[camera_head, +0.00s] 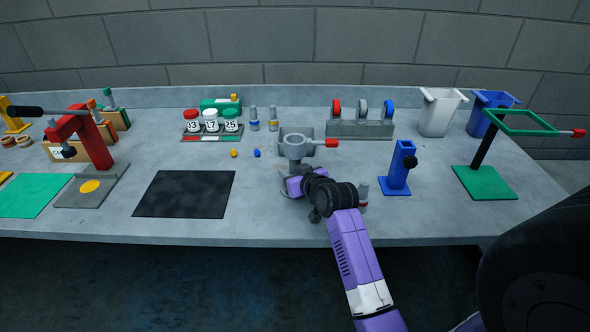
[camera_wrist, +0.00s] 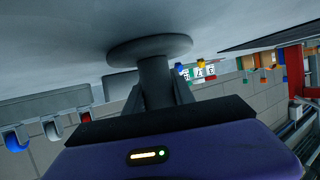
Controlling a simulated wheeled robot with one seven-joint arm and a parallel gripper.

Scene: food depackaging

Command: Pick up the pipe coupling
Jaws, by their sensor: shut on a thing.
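A grey, ring-topped piece, which I take to be the pipe coupling (camera_head: 293,147), stands upright near the middle of the bench. A red handle (camera_head: 331,143) shows at its right side. My gripper (camera_head: 293,186) is low in front of it. In the upside-down wrist view, my gripper is shut on a dark grey round post (camera_wrist: 155,78) with a wide disc (camera_wrist: 150,46) at its bench-side end. This post appears to be part of the coupling. The jaws partly hide it, and I cannot tell whether the disc touches the bench.
A small grey cylinder (camera_head: 362,190) is beside my wrist.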

